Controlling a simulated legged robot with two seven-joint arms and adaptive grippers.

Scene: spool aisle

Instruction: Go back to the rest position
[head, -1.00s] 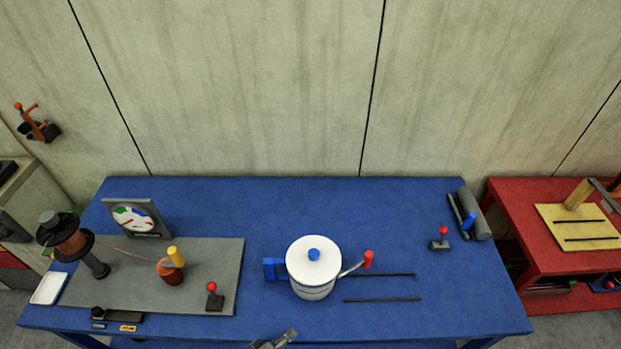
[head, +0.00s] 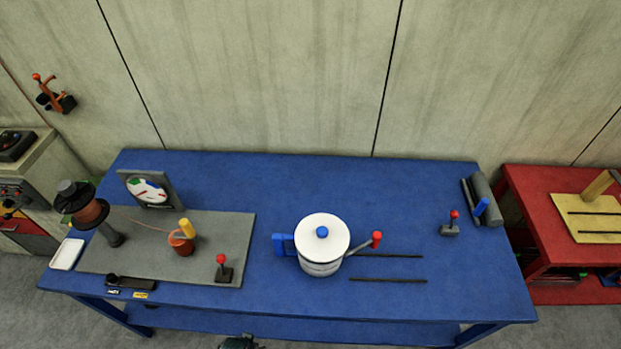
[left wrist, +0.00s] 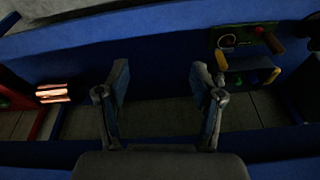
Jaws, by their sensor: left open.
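My left gripper (left wrist: 160,78) is open and empty in the left wrist view, its two dark fingers wide apart with only the dim floor and blue table structure behind them. In the head view a small dark piece (head: 238,342), which looks like part of my gripper, shows at the bottom edge, in front of the blue table (head: 400,190). It is clear of everything on the tabletop. My right gripper is not in view.
On the table stand a white lidded drum (head: 322,255) with a red-knobbed crank, a grey plate (head: 215,265) with a joystick, a dark spool (head: 82,208) and a dial (head: 150,190). A red table (head: 540,190) stands to the right. The floor in front is clear.

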